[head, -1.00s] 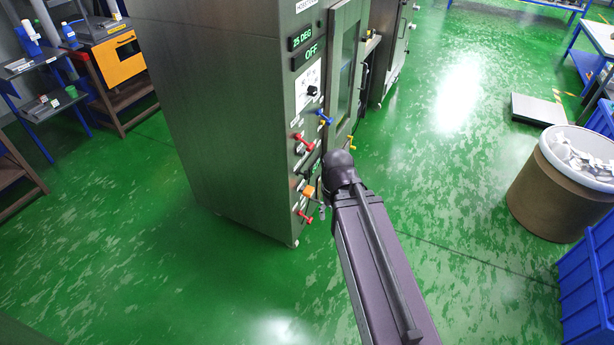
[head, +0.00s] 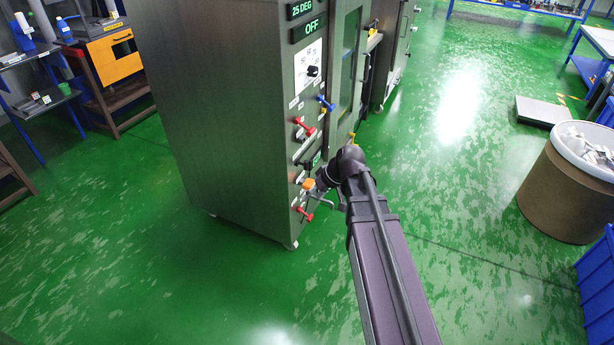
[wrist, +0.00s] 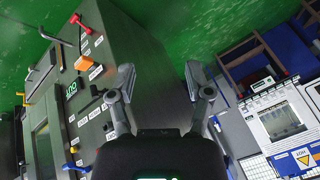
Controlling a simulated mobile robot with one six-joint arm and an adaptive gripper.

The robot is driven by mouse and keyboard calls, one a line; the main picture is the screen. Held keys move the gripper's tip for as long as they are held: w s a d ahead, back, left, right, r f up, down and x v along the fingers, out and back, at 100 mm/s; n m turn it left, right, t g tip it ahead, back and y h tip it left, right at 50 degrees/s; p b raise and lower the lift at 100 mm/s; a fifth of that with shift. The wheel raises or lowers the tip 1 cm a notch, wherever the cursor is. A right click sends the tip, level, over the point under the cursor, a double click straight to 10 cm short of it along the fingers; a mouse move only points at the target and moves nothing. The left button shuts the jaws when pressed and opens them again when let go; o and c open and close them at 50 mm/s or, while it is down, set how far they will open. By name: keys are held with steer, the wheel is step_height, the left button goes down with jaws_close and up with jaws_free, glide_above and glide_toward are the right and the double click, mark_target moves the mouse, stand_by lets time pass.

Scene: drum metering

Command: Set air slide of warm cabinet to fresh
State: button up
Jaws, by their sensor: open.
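The warm cabinet (head: 225,120) is a tall grey steel box in the head view, with controls down its narrow front panel. An orange block (head: 308,184) sits low on the panel. It also shows in the wrist view (wrist: 83,63), beside a small green-lit display (wrist: 70,91). I cannot tell for sure which control is the air slide; its labels are too small to read. My gripper (head: 335,199) is in front of the lower panel, partly hidden by my arm. In the wrist view my gripper (wrist: 160,88) is open and empty, its fingers apart from the controls.
A brown drum (head: 565,190) stands at the right. Green floor (head: 120,260) is clear around the cabinet.

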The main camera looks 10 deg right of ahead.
steer(key=w+f+n+t+y+b, duration=0.2)
steer(key=w+f+y+b, duration=0.1)
steer(key=w+f+b, duration=0.4)
steer(key=n+t+y+b, duration=0.3)
steer(key=t+b, duration=0.6)
steer(key=b, duration=1.5)
glide_toward(306, 169)
steer(key=s+d, duration=0.1)
steer(key=d, duration=0.2)
steer(key=shift+s+d+r+m+y, duration=0.1)
steer(key=shift+s+r+m+y, duration=0.15)
steer(key=shift+r, duration=0.25)
steer(key=shift+w, duration=0.1)
steer(key=x, duration=1.3)
steer(key=shift+w+a+f, duration=0.1)
steer(key=shift+w+a, duration=0.05)
steer(key=shift+a, duration=0.2)
jaws_close()
